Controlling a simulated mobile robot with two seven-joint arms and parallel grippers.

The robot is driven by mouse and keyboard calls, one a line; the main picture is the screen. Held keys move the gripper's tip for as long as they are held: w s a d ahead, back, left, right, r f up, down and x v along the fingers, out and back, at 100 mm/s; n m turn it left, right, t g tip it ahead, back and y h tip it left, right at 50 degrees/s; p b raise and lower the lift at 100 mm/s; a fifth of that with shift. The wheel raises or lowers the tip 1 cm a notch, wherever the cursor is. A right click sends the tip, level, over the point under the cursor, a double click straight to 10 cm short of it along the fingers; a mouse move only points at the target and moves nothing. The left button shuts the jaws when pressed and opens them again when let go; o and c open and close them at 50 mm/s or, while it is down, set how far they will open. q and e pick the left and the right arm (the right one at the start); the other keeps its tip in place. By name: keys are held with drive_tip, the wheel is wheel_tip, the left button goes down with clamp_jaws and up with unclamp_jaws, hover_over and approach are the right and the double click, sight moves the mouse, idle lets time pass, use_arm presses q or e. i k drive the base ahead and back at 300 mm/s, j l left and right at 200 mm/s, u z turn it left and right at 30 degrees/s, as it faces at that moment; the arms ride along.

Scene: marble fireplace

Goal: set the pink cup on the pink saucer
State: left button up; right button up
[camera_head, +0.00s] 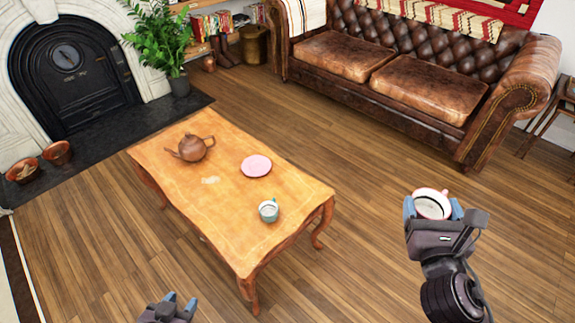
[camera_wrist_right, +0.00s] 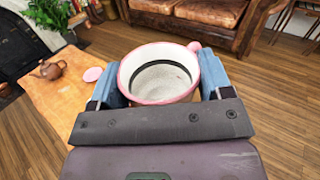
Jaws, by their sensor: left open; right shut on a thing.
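The pink cup (camera_head: 432,204) is between the fingers of my right gripper (camera_head: 433,208), held upright in the air over the floor, right of the table. In the right wrist view the cup (camera_wrist_right: 160,53) has a pink rim and a pale inside, with blue fingers pressed on both sides; its handle points to the upper right. The pink saucer (camera_head: 256,166) lies flat and empty on the wooden table (camera_head: 226,222). It also shows in the right wrist view (camera_wrist_right: 93,74). My left gripper (camera_head: 178,306) is open and empty at the bottom edge, in front of the table.
A brown teapot (camera_head: 193,148) stands on the table left of the saucer. A leather sofa (camera_head: 430,90) is behind. The floor between table and right gripper is clear.

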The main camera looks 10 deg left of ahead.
sight(260, 167)
drive_tip(key=j+z, duration=0.3)
drive_tip(key=i+j+z, duration=0.1)
drive_tip(key=z, duration=0.2)
drive_tip(key=j+z, duration=0.3)
drive_tip(key=j, duration=0.45)
drive_tip(key=j+z, duration=0.2)
drive_tip(key=j, duration=3.25)
drive_tip(key=k+z, duration=0.05)
